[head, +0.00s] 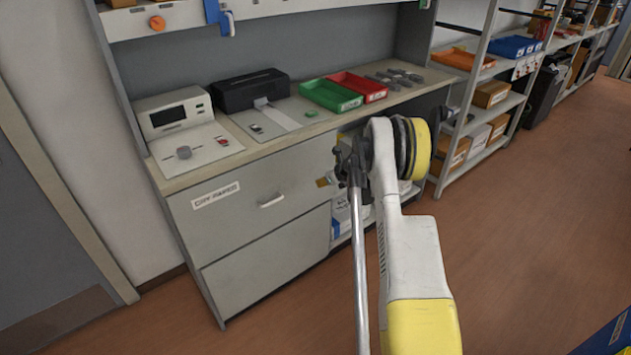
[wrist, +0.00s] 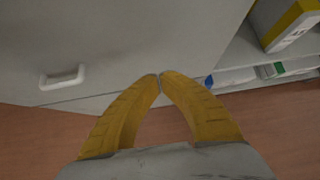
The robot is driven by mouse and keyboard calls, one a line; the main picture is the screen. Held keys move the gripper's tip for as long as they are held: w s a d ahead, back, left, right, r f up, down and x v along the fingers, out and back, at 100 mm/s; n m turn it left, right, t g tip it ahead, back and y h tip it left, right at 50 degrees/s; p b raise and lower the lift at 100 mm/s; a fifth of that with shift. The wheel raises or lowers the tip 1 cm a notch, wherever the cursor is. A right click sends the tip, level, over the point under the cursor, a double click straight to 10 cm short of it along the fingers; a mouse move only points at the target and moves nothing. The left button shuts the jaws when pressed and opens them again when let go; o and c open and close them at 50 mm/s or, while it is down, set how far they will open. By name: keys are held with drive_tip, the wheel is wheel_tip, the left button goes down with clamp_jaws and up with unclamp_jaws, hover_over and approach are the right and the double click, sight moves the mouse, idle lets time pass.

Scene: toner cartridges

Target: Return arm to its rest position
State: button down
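My gripper (wrist: 160,76) shows in the wrist view with its two yellow fingers meeting at the tips. Nothing is visible between them. In the head view my white and yellow arm reaches up from the bottom towards the cabinet's right part (head: 265,195). The gripper is mostly hidden there behind the wrist.
On the worktop (head: 235,157) are a grey device with a screen (head: 180,118), a black printer (head: 250,90), a green tray (head: 330,95) and a red tray (head: 358,86). Shelves with boxes (head: 490,93) stand at the right.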

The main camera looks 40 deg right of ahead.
drive_tip(key=p+v, duration=0.2)
drive_tip(key=v, duration=0.5)
drive_tip(key=shift+r, duration=0.25)
drive_tip(key=shift+d, duration=0.1)
drive_tip(key=s+a+r+n+g, duration=0.1)
drive_tip(key=s+a+r+n, duration=0.3)
drive_tip(key=a+r+n, duration=0.6)
drive_tip(key=s+a+r+n, duration=0.4)
drive_tip(key=a+r+n, duration=0.2)
drive_tip(key=a+r, duration=0.7)
drive_tip(key=s+a+r+n, duration=0.5)
drive_tip(key=s+a+n, duration=0.55)
drive_tip(key=s, duration=0.25)
drive_tip(key=s+a+f+n, duration=0.1)
drive_tip(key=s+a+n, duration=0.1)
drive_tip(key=s+n, duration=0.2)
drive_tip(key=s+a+f+n, duration=0.1)
drive_tip(key=s+a+n, duration=0.2)
drive_tip(key=s+n, duration=0.2)
drive_tip(key=s, duration=0.3)
drive_tip(key=shift+f+g, duration=0.35)
drive_tip(key=shift+g, duration=0.05)
drive_tip(key=shift+w, duration=0.1)
